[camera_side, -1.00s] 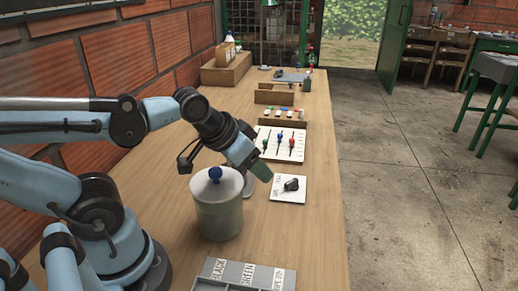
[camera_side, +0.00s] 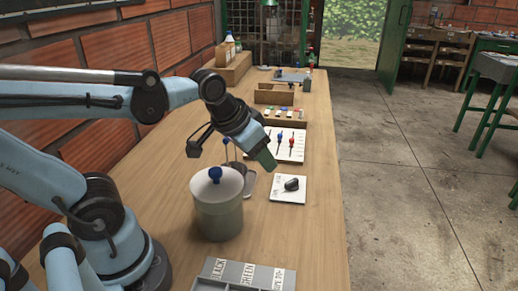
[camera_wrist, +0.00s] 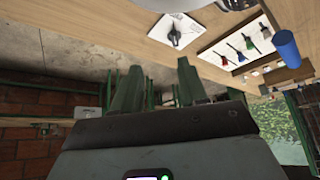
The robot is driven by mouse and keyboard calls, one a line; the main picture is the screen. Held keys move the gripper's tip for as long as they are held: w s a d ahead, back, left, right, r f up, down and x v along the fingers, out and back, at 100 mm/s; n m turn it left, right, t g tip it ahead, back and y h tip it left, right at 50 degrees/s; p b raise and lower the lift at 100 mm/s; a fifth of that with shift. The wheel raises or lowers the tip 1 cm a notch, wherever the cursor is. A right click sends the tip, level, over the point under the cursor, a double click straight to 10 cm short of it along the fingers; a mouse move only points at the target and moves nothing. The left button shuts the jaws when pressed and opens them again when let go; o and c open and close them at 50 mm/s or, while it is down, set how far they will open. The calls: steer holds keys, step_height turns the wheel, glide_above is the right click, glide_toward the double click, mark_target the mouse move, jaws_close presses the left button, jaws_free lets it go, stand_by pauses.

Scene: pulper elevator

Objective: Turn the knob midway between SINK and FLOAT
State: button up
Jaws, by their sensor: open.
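The black knob (camera_side: 291,184) sits on a small white plate (camera_side: 288,195) on the table, right of the lidded jar. The plate's lettering is too small to read. In the wrist view the knob (camera_wrist: 174,36) is on its white plate (camera_wrist: 176,29) at the upper middle, beyond the fingers. My gripper (camera_side: 270,163) is above the table, behind and left of the knob in the side view, not touching it. In the wrist view my gripper (camera_wrist: 158,75) shows two green fingers apart with nothing between them.
A lidded jar with a blue top knob (camera_side: 216,205) stands left of the plate. A white slider panel (camera_side: 283,147) with several coloured handles lies behind it. A grey labelled tray (camera_side: 245,273) is at the front. The table's right edge is near the plate.

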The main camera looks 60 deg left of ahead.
steer(key=w+a+r+g, duration=0.1)
steer(key=w+r+g, duration=0.15)
steer(key=w, duration=0.35)
steer(key=g, duration=0.4)
glide_above(293, 180)
step_height(293, 180, down, 4)
steer(key=shift+n, duration=0.4)
step_height(293, 180, down, 12)
steer(key=shift+d+r, duration=0.1)
jaws_close()
